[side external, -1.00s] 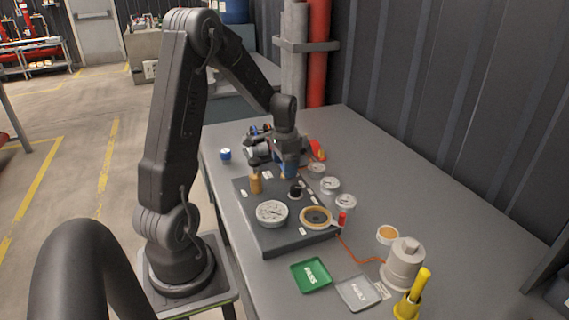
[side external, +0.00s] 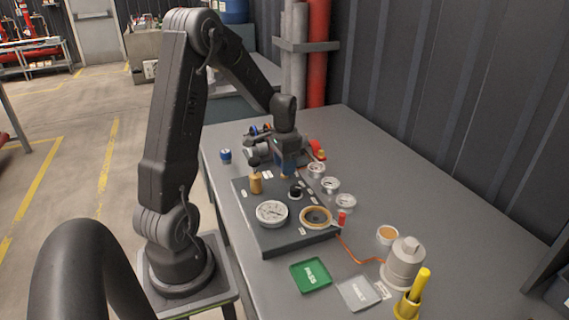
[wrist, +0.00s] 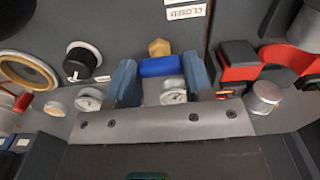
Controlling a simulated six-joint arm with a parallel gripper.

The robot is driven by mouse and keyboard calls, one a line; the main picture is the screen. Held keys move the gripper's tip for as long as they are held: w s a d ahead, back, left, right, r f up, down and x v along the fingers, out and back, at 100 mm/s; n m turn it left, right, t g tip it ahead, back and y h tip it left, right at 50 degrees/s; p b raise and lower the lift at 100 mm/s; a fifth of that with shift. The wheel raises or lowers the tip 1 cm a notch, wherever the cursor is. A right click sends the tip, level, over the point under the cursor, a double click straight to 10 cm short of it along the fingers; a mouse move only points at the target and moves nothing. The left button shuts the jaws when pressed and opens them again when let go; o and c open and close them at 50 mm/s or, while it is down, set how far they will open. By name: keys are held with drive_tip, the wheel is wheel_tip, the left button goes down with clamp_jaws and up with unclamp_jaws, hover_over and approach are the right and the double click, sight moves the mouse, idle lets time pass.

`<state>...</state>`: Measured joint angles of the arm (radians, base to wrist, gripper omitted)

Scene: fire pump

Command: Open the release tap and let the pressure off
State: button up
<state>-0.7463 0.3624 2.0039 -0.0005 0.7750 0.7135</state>
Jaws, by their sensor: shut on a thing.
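The release tap shows in the wrist view as a blue handle (wrist: 160,67) with a brass fitting (wrist: 159,47) beside it. My gripper (wrist: 161,72) has its two blue fingers on either side of this handle and is shut on it. In the side external view my gripper (side external: 286,174) points down at the far part of the dark panel (side external: 285,240). There the tap is mostly hidden by the gripper. A white label reading CLOSED (wrist: 186,12) lies on the panel beyond the tap.
Several small gauges (side external: 330,185) stand right of the gripper. A large gauge (side external: 271,212), a brass-rimmed ring (side external: 316,216) and a black knob (wrist: 81,60) are nearby. Red and black parts (wrist: 240,62) sit close beside the gripper.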

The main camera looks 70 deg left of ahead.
drive_tip(key=n, duration=0.8)
drive_tip(key=shift+n, duration=0.4)
drive_tip(key=n, duration=0.4)
drive_tip(key=shift+n, duration=2.3)
drive_tip(key=o, duration=0.9)
drive_tip(key=shift+r, duration=0.15)
